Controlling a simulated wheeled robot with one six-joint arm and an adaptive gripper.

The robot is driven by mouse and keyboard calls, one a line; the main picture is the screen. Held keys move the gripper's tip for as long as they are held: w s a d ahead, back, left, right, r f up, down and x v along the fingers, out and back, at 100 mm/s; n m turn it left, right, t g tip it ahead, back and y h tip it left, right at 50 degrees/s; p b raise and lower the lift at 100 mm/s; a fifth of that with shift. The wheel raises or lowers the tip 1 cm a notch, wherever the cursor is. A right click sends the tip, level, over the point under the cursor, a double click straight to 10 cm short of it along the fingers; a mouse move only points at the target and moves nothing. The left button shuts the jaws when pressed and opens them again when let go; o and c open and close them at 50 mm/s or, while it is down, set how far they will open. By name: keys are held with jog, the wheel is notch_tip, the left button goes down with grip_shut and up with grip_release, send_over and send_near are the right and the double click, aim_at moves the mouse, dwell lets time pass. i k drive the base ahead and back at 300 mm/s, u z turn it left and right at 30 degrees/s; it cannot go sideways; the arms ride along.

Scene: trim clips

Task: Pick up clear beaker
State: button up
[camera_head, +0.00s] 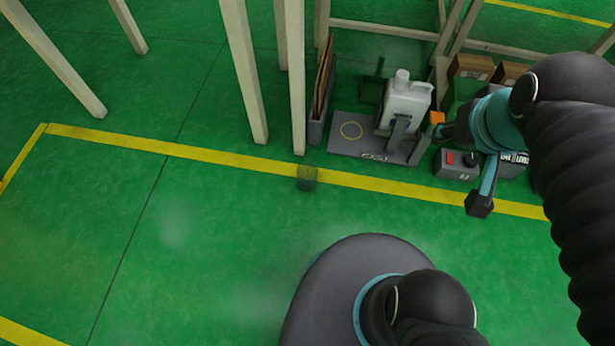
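The clear beaker (307,179) looks like a small, see-through greenish-grey vessel. It sits on the green floor at the yellow line, just below the foot of a pale post. My gripper (461,168) is at the right of the view, well to the right of the beaker and apart from it. Its two dark-tipped fingers are spread, with nothing visible between them. A grey box with a red button shows behind the fingers.
Pale posts (297,80) rise close behind the beaker. A grey platform (351,137) with a white jug (405,103) stands behind and right, near the button box (454,163) and cardboard boxes (468,68). Green floor (200,240) is open at left and front.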

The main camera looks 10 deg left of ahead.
aim_at(306, 171)
jog(key=z, duration=2.45)
jog(key=k, duration=1.7)
jog(key=u, duration=1.3)
